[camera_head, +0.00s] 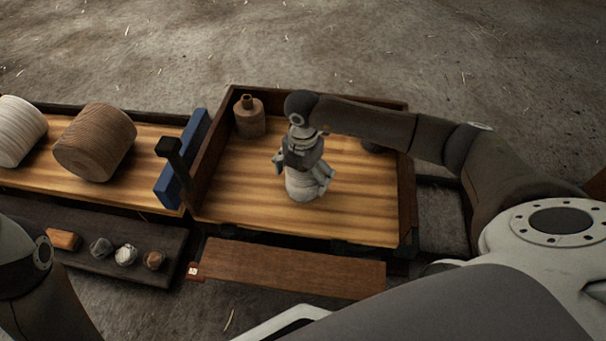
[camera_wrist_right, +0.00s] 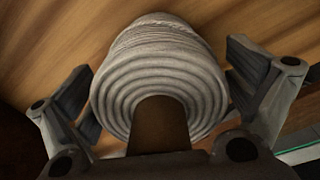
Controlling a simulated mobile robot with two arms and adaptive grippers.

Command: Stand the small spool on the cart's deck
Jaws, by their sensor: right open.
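The small spool (camera_head: 302,187), pale grey wound cord, stands upright on the wooden deck (camera_head: 360,215) of the cart, near its middle. In the right wrist view the spool (camera_wrist_right: 160,65) shows its ringed end and a dark brown core. My right gripper (camera_head: 304,176) is above and around it, pointing down. Its open fingers (camera_wrist_right: 165,95) are on either side of the spool, with a narrow gap visible at each side. The spool's base is partly hidden. My left arm shows at the lower left, but its gripper is out of the picture.
A brown bottle (camera_head: 249,118) stands in the deck's back left corner. Raised dark walls edge the deck. A blue block (camera_head: 182,160) stands at its left. Larger spools (camera_head: 95,142) lie farther left. A dark shelf (camera_head: 85,268) holds small lumps in front.

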